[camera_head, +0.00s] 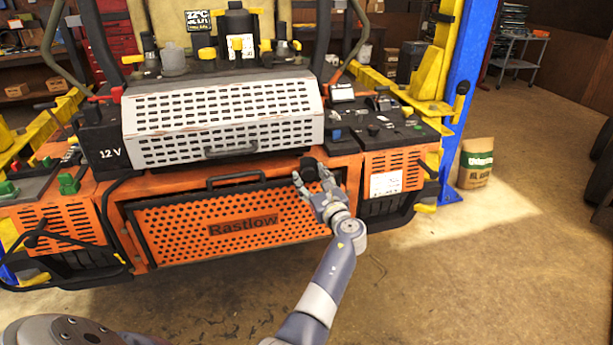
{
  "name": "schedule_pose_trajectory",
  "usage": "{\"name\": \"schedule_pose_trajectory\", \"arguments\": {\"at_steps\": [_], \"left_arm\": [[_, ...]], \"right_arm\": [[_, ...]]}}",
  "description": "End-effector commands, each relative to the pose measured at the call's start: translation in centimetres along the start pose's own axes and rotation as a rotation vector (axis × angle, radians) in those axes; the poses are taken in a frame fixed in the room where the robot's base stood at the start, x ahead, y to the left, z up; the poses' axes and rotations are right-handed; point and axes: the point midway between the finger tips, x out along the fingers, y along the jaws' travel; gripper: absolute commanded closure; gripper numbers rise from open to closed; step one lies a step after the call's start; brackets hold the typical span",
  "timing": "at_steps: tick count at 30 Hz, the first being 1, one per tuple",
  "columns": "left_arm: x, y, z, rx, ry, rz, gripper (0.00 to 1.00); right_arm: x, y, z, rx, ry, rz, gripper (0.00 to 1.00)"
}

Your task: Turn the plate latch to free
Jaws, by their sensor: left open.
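The orange perforated front plate (180,228) marked "Rastlow" is on the front of the orange mower. A round black knob (308,168), which looks like the plate latch, is at the plate's upper right corner. My left gripper (311,178) is at this knob, with its open fingers on either side of it. I cannot tell whether the fingers touch it. The gripper hides part of the knob and the plate's right end. My right gripper is not in view.
A black handle (238,180) runs along the plate's top edge. Above is a white perforated cover (225,118). A blue lift post (463,95) stands at the right, with a paper sack (476,163) beside it.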

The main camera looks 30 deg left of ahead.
Motion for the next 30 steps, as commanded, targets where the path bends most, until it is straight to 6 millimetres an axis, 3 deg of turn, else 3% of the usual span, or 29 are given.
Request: {"name": "schedule_pose_trajectory", "arguments": {"at_steps": [7,13,23,30], "left_arm": [[0.0,0.0,0.0,-0.001,0.0,0.0,0.48],[0.0,0.0,0.0,-0.001,0.0,0.0,0.92],[0.0,0.0,0.0,-0.025,0.001,-0.001,0.92],[0.0,0.0,-0.1,-0.141,0.012,0.001,0.92]], "right_arm": [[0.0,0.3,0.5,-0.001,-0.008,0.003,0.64],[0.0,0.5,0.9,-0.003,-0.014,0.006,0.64],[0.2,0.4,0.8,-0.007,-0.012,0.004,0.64],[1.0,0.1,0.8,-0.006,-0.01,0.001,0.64]]}}
